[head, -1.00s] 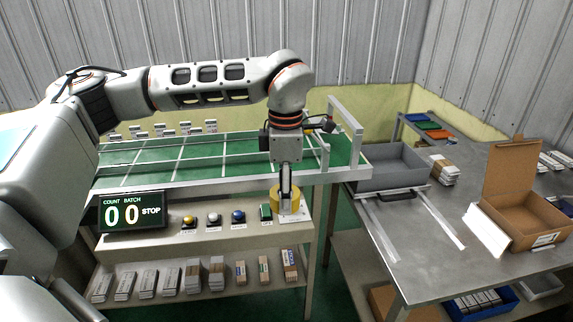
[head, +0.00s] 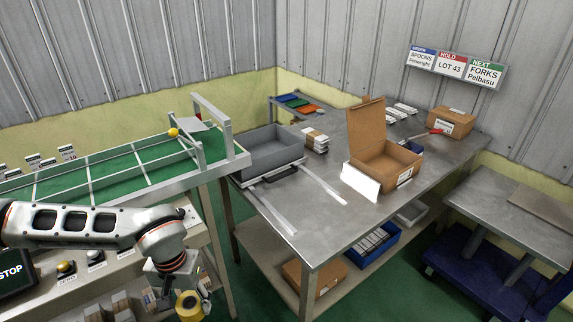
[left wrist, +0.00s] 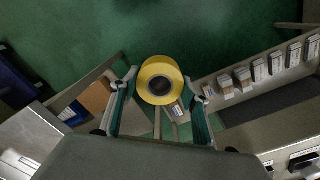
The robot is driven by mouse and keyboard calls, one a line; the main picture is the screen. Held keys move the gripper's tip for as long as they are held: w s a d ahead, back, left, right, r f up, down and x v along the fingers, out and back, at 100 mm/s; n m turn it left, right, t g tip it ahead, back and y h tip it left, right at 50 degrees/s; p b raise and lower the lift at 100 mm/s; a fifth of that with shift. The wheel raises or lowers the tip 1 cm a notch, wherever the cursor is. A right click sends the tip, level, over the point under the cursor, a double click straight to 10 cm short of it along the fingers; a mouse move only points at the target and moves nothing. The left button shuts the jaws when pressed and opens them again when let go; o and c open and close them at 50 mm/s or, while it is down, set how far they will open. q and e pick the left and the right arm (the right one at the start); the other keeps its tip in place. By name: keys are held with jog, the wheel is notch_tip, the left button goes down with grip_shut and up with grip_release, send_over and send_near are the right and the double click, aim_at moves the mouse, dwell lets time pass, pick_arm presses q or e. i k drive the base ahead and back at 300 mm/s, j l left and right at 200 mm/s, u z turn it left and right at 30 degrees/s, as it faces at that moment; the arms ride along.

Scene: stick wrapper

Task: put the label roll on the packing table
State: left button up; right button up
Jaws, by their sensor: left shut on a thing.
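The label roll (head: 190,307), a yellow ring with a dark core, hangs in my left gripper (head: 186,290) at the lower left of the head view. In the left wrist view the roll (left wrist: 150,69) sits between the two fingers of the gripper (left wrist: 161,88), which is shut on it, with green floor below. The packing table (head: 318,232) is the grey metal table to the right, apart from the roll. My right gripper is not in view.
Two metal rails lie on the left part. The front top is bare. The green conveyor (head: 110,170) ends left of the table.

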aim_at(437, 147)
jog(key=i+l+z, duration=0.1)
jog(key=z, duration=0.25)
jog(key=i+l+z, duration=0.1)
jog(key=z, duration=0.2)
jog(key=i+l+z, duration=0.1)
jog(key=z, duration=0.25)
jog(key=i+l+z, duration=0.1)
jog(key=i+z, duration=0.15)
jog(key=i, duration=0.3)
jog(key=i+z, duration=0.3)
jog(key=i, duration=0.3)
